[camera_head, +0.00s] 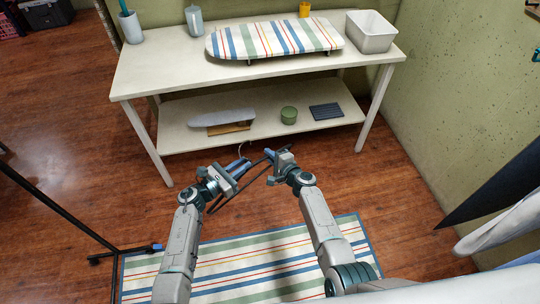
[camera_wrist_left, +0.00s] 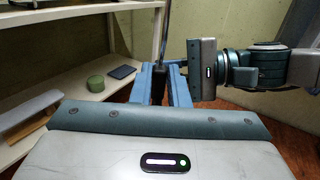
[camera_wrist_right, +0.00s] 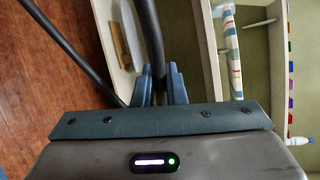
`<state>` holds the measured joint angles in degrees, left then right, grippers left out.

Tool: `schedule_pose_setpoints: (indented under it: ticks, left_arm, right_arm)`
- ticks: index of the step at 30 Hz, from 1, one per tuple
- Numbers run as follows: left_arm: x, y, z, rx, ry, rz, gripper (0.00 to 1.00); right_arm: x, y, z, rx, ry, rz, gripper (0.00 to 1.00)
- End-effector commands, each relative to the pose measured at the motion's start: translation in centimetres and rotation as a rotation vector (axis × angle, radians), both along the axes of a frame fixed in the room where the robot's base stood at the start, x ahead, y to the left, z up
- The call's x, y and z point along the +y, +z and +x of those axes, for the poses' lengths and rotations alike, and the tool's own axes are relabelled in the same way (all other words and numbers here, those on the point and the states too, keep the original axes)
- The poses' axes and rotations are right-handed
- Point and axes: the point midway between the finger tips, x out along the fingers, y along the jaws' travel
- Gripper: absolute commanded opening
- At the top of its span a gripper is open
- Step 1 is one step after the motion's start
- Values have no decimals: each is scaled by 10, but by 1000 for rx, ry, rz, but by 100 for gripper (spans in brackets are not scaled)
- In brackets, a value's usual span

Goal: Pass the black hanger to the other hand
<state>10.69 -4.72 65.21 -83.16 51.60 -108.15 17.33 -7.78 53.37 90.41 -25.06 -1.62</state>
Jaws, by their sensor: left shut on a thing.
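The black hanger (camera_head: 240,189) is held in the air between my two arms, in front of the white table. My left gripper (camera_head: 242,164) is shut on it; in the left wrist view a dark part of the hanger (camera_wrist_left: 159,85) stands between the blue fingers. My right gripper (camera_head: 269,154) is at the hanger's other side. In the right wrist view a thick hanger bar (camera_wrist_right: 152,35) runs between its close-set fingers, and another dark bar (camera_wrist_right: 75,50) slants at left. I cannot tell whether the right fingers grip the bar.
The white table (camera_head: 160,75) carries a striped ironing board (camera_head: 275,38), a white bin (camera_head: 370,32) and cups. Its lower shelf (camera_head: 180,137) holds a green pot (camera_head: 289,115) and a dark tray (camera_head: 326,111). A striped rug (camera_head: 250,262) lies below. A black rack (camera_head: 60,212) stands left.

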Motion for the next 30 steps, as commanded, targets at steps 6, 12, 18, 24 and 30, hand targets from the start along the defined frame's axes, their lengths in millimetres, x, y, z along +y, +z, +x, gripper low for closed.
schedule_pose_setpoints:
  ticks: [6, 12, 18, 24, 30]
  left_arm:
    - [1, -2, -1, 3, 1, 3, 40]
    - [1, -2, -1, 2, 1, 2, 40]
    - [16, -3, -12, 3, 2, 5, 40]
    - [49, -3, -38, 4, 1, 6, 40]
    - [79, -2, -61, 4, 1, 5, 40]
  right_arm:
    - [0, 2, 1, -3, 0, 2, 0]
    - [0, 2, 1, -3, 0, 2, 0]
    - [0, 2, 1, -3, 0, 2, 0]
    - [0, 1, 1, -2, 0, 1, 0]
    - [0, 2, 1, -2, 0, 1, 0]
